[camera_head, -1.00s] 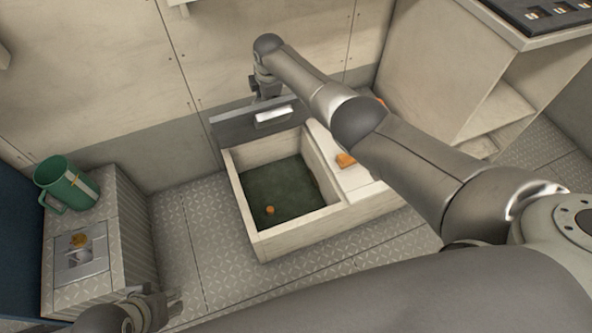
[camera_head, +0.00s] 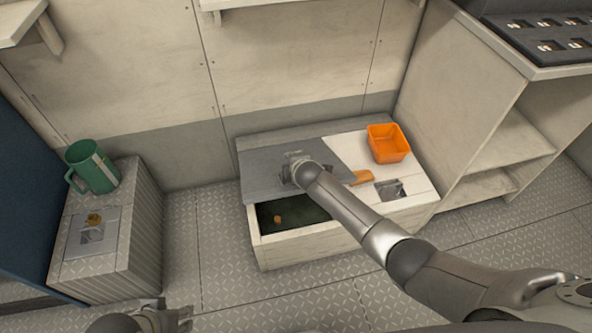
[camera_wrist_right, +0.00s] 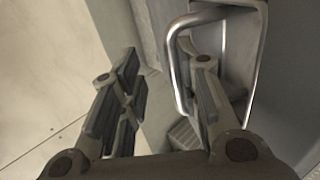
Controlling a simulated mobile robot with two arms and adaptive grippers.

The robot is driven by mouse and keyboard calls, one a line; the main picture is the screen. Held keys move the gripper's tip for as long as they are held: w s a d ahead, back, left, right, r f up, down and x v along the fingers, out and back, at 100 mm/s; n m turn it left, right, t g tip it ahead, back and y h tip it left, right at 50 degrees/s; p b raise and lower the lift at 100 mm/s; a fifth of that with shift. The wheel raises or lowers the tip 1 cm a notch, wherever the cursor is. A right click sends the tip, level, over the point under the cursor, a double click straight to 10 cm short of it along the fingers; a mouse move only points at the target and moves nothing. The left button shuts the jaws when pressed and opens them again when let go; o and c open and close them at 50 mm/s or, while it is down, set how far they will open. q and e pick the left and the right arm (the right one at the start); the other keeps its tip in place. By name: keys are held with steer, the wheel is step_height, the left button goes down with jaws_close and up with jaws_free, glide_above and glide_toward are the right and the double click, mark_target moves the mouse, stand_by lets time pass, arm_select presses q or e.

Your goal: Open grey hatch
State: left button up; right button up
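The grey hatch (camera_head: 258,168) is a flat panel over the back part of the open bin (camera_head: 310,250). The bin's dark inside shows in front of the panel's edge, so it stands part open. My right gripper (camera_head: 292,168) is at the panel and hides its handle in the head view. In the right wrist view my right gripper (camera_wrist_right: 165,95) has its fingers apart. The metal handle loop (camera_wrist_right: 258,60) is by the right-hand finger, which overlaps it; I cannot tell if they touch. My left gripper (camera_head: 170,315) is low at the left, far from the hatch, its opening unclear.
An orange box (camera_head: 388,143) and a flat orange item (camera_head: 362,178) are on the white top beside the hatch. A small orange piece (camera_head: 278,219) lies in the bin. A green mug (camera_head: 92,167) stands on the left locker (camera_head: 135,240). Shelves (camera_head: 500,150) stand at right.

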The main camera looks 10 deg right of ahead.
steer(key=shift+s+f+t+b, duration=0.4)
steer(key=shift+s+f+b, duration=0.05)
steer(key=shift+f, duration=0.25)
steer(key=p+v, duration=0.3)
steer(key=p, duration=0.1)
steer(key=shift+r, duration=0.15)
steer(key=p+v, duration=0.5)
steer(key=p, duration=0.1)
steer(key=shift+s+r, duration=0.1)
steer(key=shift+s, duration=0.25)
steer(key=shift+p+v, duration=1.6)
steer(key=shift+v, duration=0.2)
steer(key=shift+s, duration=0.15)
steer(key=shift+f, duration=0.2)
